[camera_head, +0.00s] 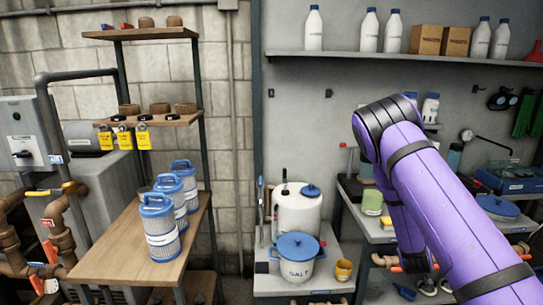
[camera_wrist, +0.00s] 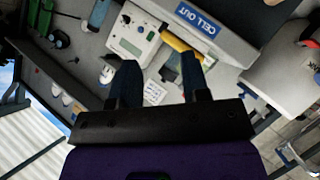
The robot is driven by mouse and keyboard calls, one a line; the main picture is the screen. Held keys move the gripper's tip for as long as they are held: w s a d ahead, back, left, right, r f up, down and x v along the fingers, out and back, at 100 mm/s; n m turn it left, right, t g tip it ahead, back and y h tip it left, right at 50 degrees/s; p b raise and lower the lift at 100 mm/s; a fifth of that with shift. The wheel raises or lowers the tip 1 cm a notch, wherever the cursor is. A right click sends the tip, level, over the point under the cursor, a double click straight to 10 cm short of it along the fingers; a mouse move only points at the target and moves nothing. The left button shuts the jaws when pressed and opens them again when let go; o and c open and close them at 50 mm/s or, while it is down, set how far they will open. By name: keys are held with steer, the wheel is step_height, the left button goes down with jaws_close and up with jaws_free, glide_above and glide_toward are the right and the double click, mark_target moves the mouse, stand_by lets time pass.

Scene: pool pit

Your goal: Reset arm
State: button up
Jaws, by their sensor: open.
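My purple arm (camera_head: 440,190) fills the right of the head view. It rises from the lower right to a black-banded elbow and folds down behind itself. My gripper (camera_wrist: 158,72) shows in the wrist view with its two dark fingers apart and nothing held between them. In the head view I cannot make the fingers out clearly; the forearm hides much of that area. Beyond the fingers in the wrist view are a white device (camera_wrist: 135,35) with a small screen, a yellow object (camera_wrist: 183,50) and a box labelled "CELL OUT" (camera_wrist: 215,30).
A wooden shelf rack (camera_head: 130,240) with blue-capped filter cartridges (camera_head: 162,230) stands left. A white bucket with a blue lid (camera_head: 297,260) sits on a low stand in the middle. A bench behind my arm is cluttered. A high wall shelf (camera_head: 400,58) carries bottles and boxes.

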steer(key=s+a+r+m+g+y, duration=0.15)
steer(key=s+a+r, duration=0.25)
steer(key=r, duration=0.5)
steer(key=s+a+r+m+g+y, duration=0.1)
steer(key=s+a+r+y, duration=0.25)
steer(key=r, duration=0.45)
steer(key=s+a+r+m+g+y, duration=0.15)
steer(key=s+a+r, duration=0.25)
steer(key=r, duration=0.5)
steer(key=s+a+r, duration=0.1)
steer(key=s+r, duration=0.3)
steer(key=s, duration=0.5)
steer(key=s+a+r+g, duration=0.1)
steer(key=s+a+r, duration=0.1)
steer(key=s, duration=0.7)
steer(key=s+a+r+n+g, duration=0.1)
steer(key=s+r, duration=0.4)
steer(key=s, duration=0.5)
steer(key=shift+a+r+y, duration=0.35)
steer(key=shift+a, duration=0.3)
